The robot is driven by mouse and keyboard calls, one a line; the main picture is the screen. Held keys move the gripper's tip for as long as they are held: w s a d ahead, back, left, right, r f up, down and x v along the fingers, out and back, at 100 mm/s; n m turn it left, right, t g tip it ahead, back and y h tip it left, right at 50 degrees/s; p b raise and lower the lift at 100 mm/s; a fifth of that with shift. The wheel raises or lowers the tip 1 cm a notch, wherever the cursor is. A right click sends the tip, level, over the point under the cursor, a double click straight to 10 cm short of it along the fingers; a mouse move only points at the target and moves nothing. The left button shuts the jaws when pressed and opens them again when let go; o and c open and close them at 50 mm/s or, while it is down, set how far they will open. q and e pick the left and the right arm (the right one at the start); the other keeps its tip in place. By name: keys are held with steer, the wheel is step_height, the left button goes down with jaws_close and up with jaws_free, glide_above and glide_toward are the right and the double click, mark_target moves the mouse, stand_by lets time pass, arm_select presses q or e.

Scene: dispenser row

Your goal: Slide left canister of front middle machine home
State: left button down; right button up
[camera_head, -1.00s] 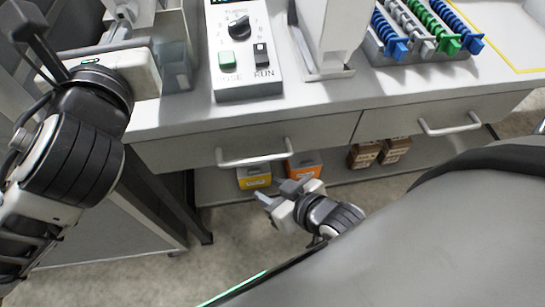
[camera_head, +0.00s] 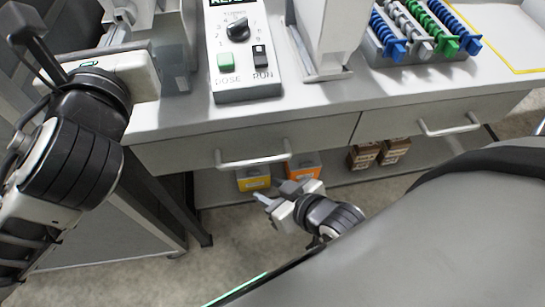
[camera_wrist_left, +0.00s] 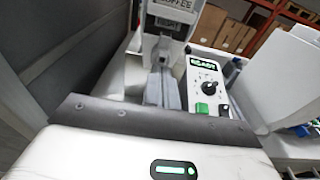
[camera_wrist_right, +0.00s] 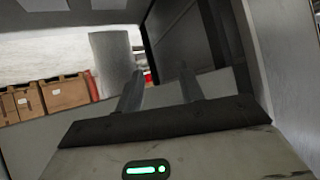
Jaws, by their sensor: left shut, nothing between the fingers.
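A machine front with a COFFEE label (camera_wrist_left: 172,18) stands straight ahead in the left wrist view. I cannot make out clearly which part is the left canister. My left gripper (camera_wrist_left: 163,82) is shut and empty, its fingers pointing toward the labelled front; I cannot tell whether they touch it. In the head view the left gripper's white body shows at the upper left, beside the grey machine parts. My right gripper (camera_head: 277,197) is open and empty, low in front of the counter; its two spread fingers also show in the right wrist view (camera_wrist_right: 160,90).
A control panel (camera_head: 240,55) with a dial, a green button, a black switch and a lit display (camera_wrist_left: 203,64) stands right of the left gripper. A rack of coloured coils (camera_head: 415,35) is further right. Drawer handles (camera_head: 252,159) project from the counter front. Boxes (camera_head: 253,178) sit on the shelf below.

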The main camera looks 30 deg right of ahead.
mark_target(123, 20)
stand_by(0.5)
arm_select(q)
steer(key=shift+r+p+x, duration=0.1)
steer(key=shift+p+x, duration=0.3)
steer(key=shift+x, duration=0.8)
steer(key=shift+r+p+x, duration=0.15)
steer(key=shift+p+x, duration=0.25)
steer(key=shift+x, duration=0.8)
steer(key=shift+w+p, duration=0.15)
steer(key=shift+p, duration=0.25)
steer(key=p+v, duration=0.2)
steer(key=v, duration=0.6)
steer(key=shift+f+p, duration=0.4)
